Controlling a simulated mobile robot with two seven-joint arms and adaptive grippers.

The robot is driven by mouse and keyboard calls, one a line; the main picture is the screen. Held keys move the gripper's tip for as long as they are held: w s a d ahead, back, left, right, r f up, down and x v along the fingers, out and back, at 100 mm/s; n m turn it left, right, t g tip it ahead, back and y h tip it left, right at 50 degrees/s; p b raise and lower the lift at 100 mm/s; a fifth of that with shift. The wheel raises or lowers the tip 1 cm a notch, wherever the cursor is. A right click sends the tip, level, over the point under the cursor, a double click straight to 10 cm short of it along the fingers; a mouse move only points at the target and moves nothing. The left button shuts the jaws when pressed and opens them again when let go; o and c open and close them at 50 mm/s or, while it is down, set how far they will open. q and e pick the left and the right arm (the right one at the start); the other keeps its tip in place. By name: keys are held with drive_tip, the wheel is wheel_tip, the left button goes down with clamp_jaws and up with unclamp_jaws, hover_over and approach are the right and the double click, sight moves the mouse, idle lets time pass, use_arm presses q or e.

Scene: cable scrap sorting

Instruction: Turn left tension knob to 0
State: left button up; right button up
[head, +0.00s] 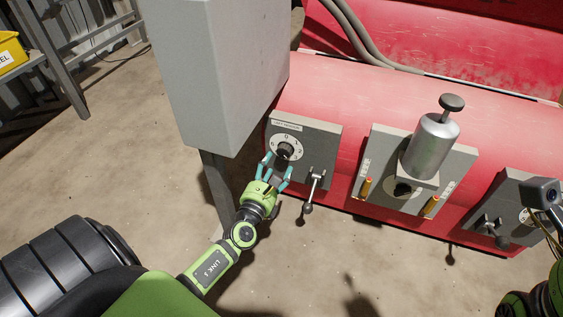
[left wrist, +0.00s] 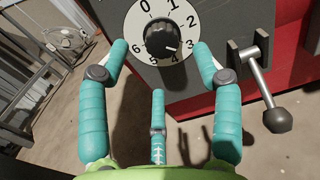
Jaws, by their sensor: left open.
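The left tension knob (head: 285,150) is a black round knob on a white numbered dial, on a grey panel fixed to the red machine. In the left wrist view the knob (left wrist: 161,40) shows the numbers 0 to 6 around it; a light mark on it seems to point to the lower right, near 3 and 4. My left gripper (head: 275,168) has teal fingers and is open just in front of the knob. In the left wrist view its fingers (left wrist: 160,66) spread to the left, right and below the dial, with nothing held. Contact with the knob is not visible.
A lever with a black ball (head: 308,208) hangs close right of the knob; its ball (left wrist: 277,120) is near the right finger. A grey cabinet (head: 220,70) stands left of the panel. A middle panel (head: 385,145) carries a silver cylinder (head: 430,145). Bare floor lies below.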

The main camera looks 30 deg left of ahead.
sight(283, 152)
use_arm(q)
drive_tip(key=b+x, duration=0.1)
drive_tip(key=x, duration=0.5)
drive_tip(key=c, duration=1.1)
